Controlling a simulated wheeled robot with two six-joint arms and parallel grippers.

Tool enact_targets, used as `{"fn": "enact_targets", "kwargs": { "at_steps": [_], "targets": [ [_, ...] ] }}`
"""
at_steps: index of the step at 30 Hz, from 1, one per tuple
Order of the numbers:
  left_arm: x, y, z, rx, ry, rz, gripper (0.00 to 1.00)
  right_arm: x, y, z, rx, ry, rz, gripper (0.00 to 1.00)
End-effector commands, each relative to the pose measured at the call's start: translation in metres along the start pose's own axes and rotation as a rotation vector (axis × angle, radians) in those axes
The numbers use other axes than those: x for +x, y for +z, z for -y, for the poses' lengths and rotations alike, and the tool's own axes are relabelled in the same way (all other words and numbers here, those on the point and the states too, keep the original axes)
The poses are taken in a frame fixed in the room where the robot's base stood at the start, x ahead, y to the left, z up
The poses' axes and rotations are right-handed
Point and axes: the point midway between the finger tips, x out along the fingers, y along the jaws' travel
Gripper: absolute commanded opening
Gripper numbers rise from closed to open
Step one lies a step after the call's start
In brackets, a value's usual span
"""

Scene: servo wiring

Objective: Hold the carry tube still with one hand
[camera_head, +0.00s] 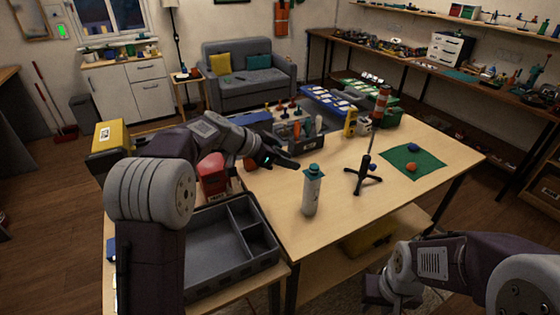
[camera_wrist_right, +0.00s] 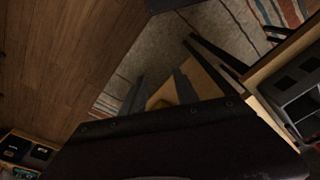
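The likely carry tube (camera_head: 312,192) is a pale grey upright cylinder with a teal cap. It stands on the wooden table near its front edge in the head view. My left gripper (camera_head: 291,160) is above the table, just up and left of the cap, and looks apart from it. Its fingers are seen nearly edge-on, so their gap is unclear. My right gripper (camera_wrist_right: 158,92) has its two fingers spread with nothing between them in the right wrist view. It is low, in front of the table and away from the tube.
A black-footed stand (camera_head: 361,181) is right of the tube. A green mat (camera_head: 428,165) with small orange and blue items lies further right. A grey divided tray (camera_head: 215,252) is at front left. Bins and tools crowd the table's back. Bare tabletop surrounds the tube.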

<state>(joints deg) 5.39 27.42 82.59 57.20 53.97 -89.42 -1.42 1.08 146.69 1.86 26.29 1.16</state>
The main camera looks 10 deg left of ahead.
Motion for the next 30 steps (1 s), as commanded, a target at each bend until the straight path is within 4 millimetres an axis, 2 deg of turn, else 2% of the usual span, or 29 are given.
{"fn": "enact_targets", "kwargs": {
  "at_steps": [5,8,9,10,11,13,16,18,21,24,25,27,30],
  "targets": [
    [0.004,0.011,0.004,-0.018,0.001,0.010,0.36,0.002,0.000,0.000,0.000,0.000,-0.001,0.36],
    [0.003,0.010,0.004,-0.018,0.000,0.010,0.36,0.002,-0.004,-0.001,-0.004,0.003,-0.009,0.61],
    [0.003,0.010,0.004,-0.018,0.000,0.010,0.36,0.003,-0.011,-0.001,-0.010,0.007,-0.028,0.73],
    [0.003,0.010,0.004,-0.018,0.000,0.010,0.36,0.004,-0.020,-0.002,-0.019,0.012,-0.049,0.76],
    [0.003,0.011,0.004,-0.018,0.000,0.010,0.36,0.006,-0.031,-0.003,-0.030,0.018,-0.077,0.76],
    [0.003,0.011,0.004,-0.018,0.000,0.011,0.36,0.011,-0.069,-0.004,-0.073,0.032,-0.175,0.76],
    [0.003,0.011,0.004,-0.018,0.000,0.011,0.36,0.016,-0.140,0.006,-0.161,0.030,-0.364,0.76],
    [0.003,0.011,0.004,-0.018,0.000,0.011,0.36,0.017,-0.188,0.022,-0.235,0.001,-0.503,0.76],
    [0.003,0.011,0.004,-0.018,0.001,0.011,0.36,0.015,-0.245,0.056,-0.341,-0.080,-0.695,0.76],
    [0.003,0.010,0.004,-0.018,0.001,0.011,0.36,0.011,-0.281,0.097,-0.439,-0.194,-0.853,0.76],
    [0.003,0.010,0.004,-0.018,0.001,0.011,0.36,0.009,-0.288,0.108,-0.463,-0.229,-0.890,0.76],
    [0.003,0.010,0.004,-0.018,0.001,0.011,0.36,0.005,-0.297,0.129,-0.510,-0.301,-0.958,0.76],
    [0.003,0.010,0.004,-0.018,0.000,0.011,0.36,0.002,-0.302,0.147,-0.547,-0.369,-1.011,0.76]
  ]
}}
